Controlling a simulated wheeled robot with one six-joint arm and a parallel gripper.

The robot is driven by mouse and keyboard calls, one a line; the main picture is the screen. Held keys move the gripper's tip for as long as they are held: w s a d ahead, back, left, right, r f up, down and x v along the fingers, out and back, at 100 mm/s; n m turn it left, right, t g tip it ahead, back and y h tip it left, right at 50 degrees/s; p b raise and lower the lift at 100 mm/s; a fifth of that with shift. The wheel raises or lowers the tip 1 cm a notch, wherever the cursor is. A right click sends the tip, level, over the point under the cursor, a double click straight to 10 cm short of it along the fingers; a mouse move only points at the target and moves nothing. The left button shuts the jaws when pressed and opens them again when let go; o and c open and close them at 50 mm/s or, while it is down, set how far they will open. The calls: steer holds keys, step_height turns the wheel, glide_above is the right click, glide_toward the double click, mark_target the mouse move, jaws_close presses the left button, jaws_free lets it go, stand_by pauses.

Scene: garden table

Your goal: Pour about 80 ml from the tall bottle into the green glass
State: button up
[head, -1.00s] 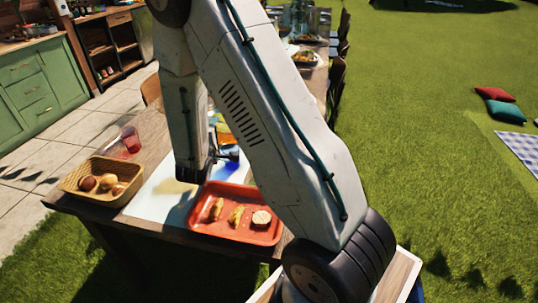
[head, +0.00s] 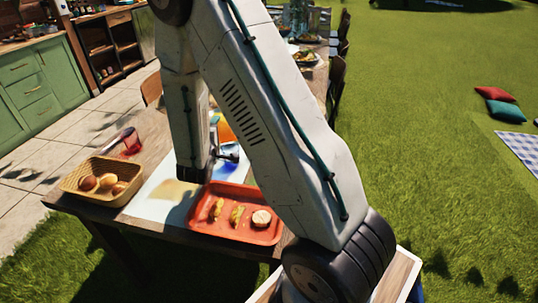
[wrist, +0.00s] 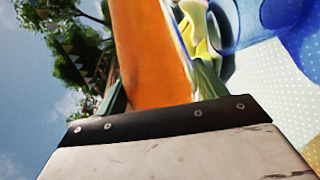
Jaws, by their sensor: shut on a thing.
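In the wrist view, my gripper (wrist: 160,88) has its greenish fingers on both sides of a tall orange thing, which looks like the tall bottle (wrist: 150,45), and is shut on it. The bottle's far end is cut off by the top edge. In the head view an orange patch of it (head: 226,131) shows beside my arm, which hides the rest and the gripper. The wrist view is steeply tilted, with sky at left. I cannot make out the green glass for sure; a small teal patch (head: 214,118) shows beside the orange.
A blue glass (wrist: 285,15) stands close by on the pale patterned mat (wrist: 270,95). On the table are a red tray with food (head: 203,229), a basket of rolls (head: 75,184) and a red glass (head: 131,143). Plates and chairs stand farther back.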

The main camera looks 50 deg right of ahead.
steer(key=shift+r+m, duration=0.3)
steer(key=shift+m, duration=0.1)
stand_by(1.1)
